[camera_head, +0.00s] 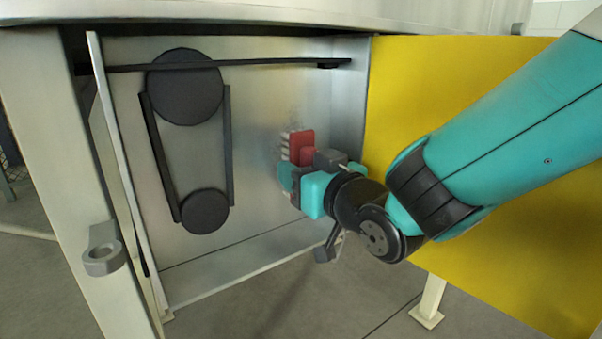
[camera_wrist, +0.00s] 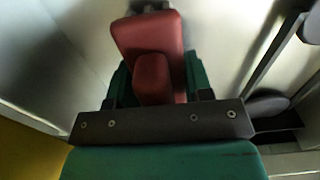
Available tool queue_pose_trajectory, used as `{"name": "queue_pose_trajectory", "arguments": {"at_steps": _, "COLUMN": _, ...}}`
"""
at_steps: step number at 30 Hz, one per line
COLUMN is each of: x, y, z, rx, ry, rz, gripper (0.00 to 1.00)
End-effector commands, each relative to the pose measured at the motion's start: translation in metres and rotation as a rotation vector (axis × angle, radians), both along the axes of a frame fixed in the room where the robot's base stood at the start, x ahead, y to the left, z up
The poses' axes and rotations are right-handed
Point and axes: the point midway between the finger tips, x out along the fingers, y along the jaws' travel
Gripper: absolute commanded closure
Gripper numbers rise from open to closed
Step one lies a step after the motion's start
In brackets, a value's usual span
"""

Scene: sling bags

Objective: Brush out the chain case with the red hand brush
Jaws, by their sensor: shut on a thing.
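The chain case (camera_head: 262,240) is an open, shallow grey metal box in the head view. My gripper (camera_head: 290,180) reaches into its right part and is shut on the red hand brush (camera_head: 301,145). The brush's pale bristles face left, close to the case's back wall; I cannot tell whether they touch it. A patch of grey specks shows on the wall just left of the brush. In the wrist view the red brush (camera_wrist: 150,50) sits between the green fingers of my gripper (camera_wrist: 155,85).
Two dark wheels, an upper one (camera_head: 185,86) and a lower one (camera_head: 205,211), stand in the case with chain runs beside them. A dark bar (camera_head: 250,64) crosses the top. A yellow door (camera_head: 480,240) stands open at right behind my arm. A latch lug (camera_head: 103,250) sticks out at left.

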Motion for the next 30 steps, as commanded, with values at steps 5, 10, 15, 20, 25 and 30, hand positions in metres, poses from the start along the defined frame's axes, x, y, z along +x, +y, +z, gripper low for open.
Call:
{"name": "queue_pose_trajectory", "arguments": {"at_steps": 5, "x": 0.001, "y": 0.001, "z": 0.021, "rx": 0.001, "ry": -0.002, "rz": 0.000, "gripper": 0.72}}
{"name": "queue_pose_trajectory", "arguments": {"at_steps": 10, "x": 0.002, "y": 0.001, "z": 0.030, "rx": 0.001, "ry": -0.002, "rz": 0.000, "gripper": 0.72}}
{"name": "queue_pose_trajectory", "arguments": {"at_steps": 15, "x": 0.002, "y": 0.001, "z": 0.036, "rx": 0.002, "ry": -0.003, "rz": 0.000, "gripper": 0.72}}
{"name": "queue_pose_trajectory", "arguments": {"at_steps": 20, "x": 0.001, "y": 0.001, "z": 0.052, "rx": 0.003, "ry": -0.004, "rz": 0.000, "gripper": 0.72}}
{"name": "queue_pose_trajectory", "arguments": {"at_steps": 25, "x": 0.001, "y": 0.000, "z": 0.064, "rx": 0.002, "ry": -0.002, "rz": -0.001, "gripper": 0.72}}
{"name": "queue_pose_trajectory", "arguments": {"at_steps": 30, "x": 0.001, "y": 0.000, "z": 0.067, "rx": 0.001, "ry": -0.002, "rz": -0.001, "gripper": 0.72}}
